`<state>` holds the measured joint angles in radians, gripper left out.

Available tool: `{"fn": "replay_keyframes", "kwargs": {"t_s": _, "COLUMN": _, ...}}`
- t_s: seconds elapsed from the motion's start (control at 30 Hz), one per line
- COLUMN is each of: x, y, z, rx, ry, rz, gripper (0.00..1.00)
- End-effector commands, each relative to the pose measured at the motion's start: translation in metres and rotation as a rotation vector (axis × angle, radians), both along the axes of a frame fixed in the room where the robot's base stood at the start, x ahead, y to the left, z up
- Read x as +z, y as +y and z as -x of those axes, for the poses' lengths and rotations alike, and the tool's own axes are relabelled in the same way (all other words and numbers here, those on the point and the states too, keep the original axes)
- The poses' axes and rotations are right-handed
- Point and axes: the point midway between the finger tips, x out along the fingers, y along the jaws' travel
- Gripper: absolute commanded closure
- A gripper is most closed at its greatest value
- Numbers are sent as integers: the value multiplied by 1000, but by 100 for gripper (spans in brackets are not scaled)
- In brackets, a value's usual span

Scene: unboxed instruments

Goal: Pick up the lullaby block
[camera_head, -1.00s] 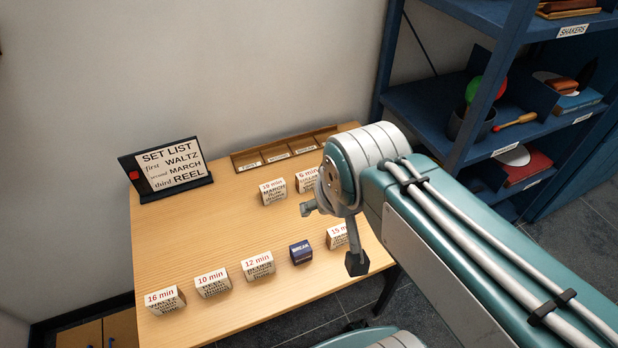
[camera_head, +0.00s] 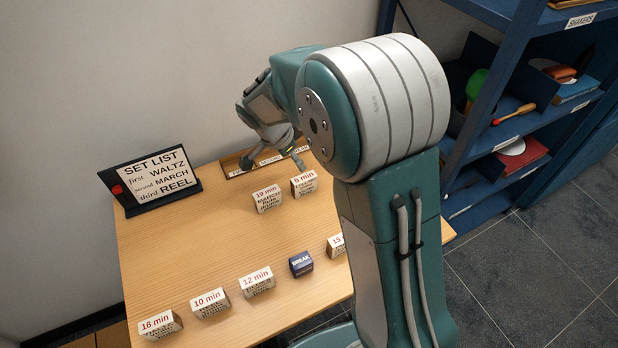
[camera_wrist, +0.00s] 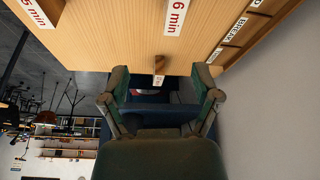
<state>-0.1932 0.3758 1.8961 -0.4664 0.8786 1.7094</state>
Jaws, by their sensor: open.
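The lullaby block appears to be the white "6 min" block (camera_head: 304,184) at the table's back right; its small lower text is hard to read. Its "6 min" face also shows near the top of the wrist view (camera_wrist: 176,17). My gripper (camera_head: 272,158) is open and empty, above the back of the table near the slotted rack, behind and left of this block in the head view. In the wrist view, the spread fingers of my gripper (camera_wrist: 162,84) are apart from the block.
The "19 min" march block (camera_head: 267,197) stands close left of the "6 min" block. Several blocks, including the dark blue break block (camera_head: 301,263), line the front. The set list sign (camera_head: 157,181) stands at back left. A blue shelf (camera_head: 500,130) stands right of the table.

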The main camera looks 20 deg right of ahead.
Motion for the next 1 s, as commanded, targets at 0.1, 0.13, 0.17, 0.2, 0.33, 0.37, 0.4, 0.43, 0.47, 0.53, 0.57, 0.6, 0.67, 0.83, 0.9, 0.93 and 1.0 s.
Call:
{"fn": "replay_keyframes", "kwargs": {"t_s": 0.1, "x": -25, "y": 6, "z": -13, "rx": -75, "ry": -9, "rz": 19, "gripper": 20}}
{"fn": "replay_keyframes", "kwargs": {"t_s": 0.13, "x": -30, "y": 6, "z": -15, "rx": -89, "ry": -12, "rz": 23, "gripper": 20}}
{"fn": "replay_keyframes", "kwargs": {"t_s": 0.17, "x": -33, "y": 7, "z": -16, "rx": -103, "ry": -14, "rz": 26, "gripper": 20}}
{"fn": "replay_keyframes", "kwargs": {"t_s": 0.2, "x": -36, "y": 8, "z": -18, "rx": -116, "ry": -19, "rz": 29, "gripper": 20}}
{"fn": "replay_keyframes", "kwargs": {"t_s": 0.33, "x": -45, "y": 7, "z": -21, "rx": -134, "ry": -24, "rz": 33, "gripper": 20}}
{"fn": "replay_keyframes", "kwargs": {"t_s": 0.37, "x": -48, "y": 5, "z": -21, "rx": -135, "ry": -23, "rz": 33, "gripper": 20}}
{"fn": "replay_keyframes", "kwargs": {"t_s": 0.4, "x": -53, "y": 3, "z": -21, "rx": -134, "ry": -21, "rz": 34, "gripper": 20}}
{"fn": "replay_keyframes", "kwargs": {"t_s": 0.43, "x": -59, "y": 1, "z": -21, "rx": -134, "ry": -21, "rz": 34, "gripper": 20}}
{"fn": "replay_keyframes", "kwargs": {"t_s": 0.47, "x": -64, "y": -1, "z": -22, "rx": -134, "ry": -19, "rz": 33, "gripper": 20}}
{"fn": "replay_keyframes", "kwargs": {"t_s": 0.53, "x": -75, "y": -5, "z": -23, "rx": -133, "ry": -20, "rz": 33, "gripper": 20}}
{"fn": "replay_keyframes", "kwargs": {"t_s": 0.57, "x": -79, "y": -7, "z": -23, "rx": -135, "ry": -19, "rz": 33, "gripper": 20}}
{"fn": "replay_keyframes", "kwargs": {"t_s": 0.6, "x": -83, "y": -9, "z": -24, "rx": -134, "ry": -20, "rz": 33, "gripper": 20}}
{"fn": "replay_keyframes", "kwargs": {"t_s": 0.67, "x": -89, "y": -11, "z": -24, "rx": -134, "ry": -22, "rz": 31, "gripper": 20}}
{"fn": "replay_keyframes", "kwargs": {"t_s": 0.83, "x": -102, "y": -14, "z": -26, "rx": -132, "ry": -21, "rz": 33, "gripper": 20}}
{"fn": "replay_keyframes", "kwargs": {"t_s": 0.9, "x": -113, "y": -16, "z": -27, "rx": -132, "ry": -19, "rz": 32, "gripper": 20}}
{"fn": "replay_keyframes", "kwargs": {"t_s": 0.93, "x": -119, "y": -17, "z": -27, "rx": -132, "ry": -19, "rz": 32, "gripper": 20}}
{"fn": "replay_keyframes", "kwargs": {"t_s": 1.0, "x": -129, "y": -20, "z": -29, "rx": -132, "ry": -21, "rz": 33, "gripper": 20}}
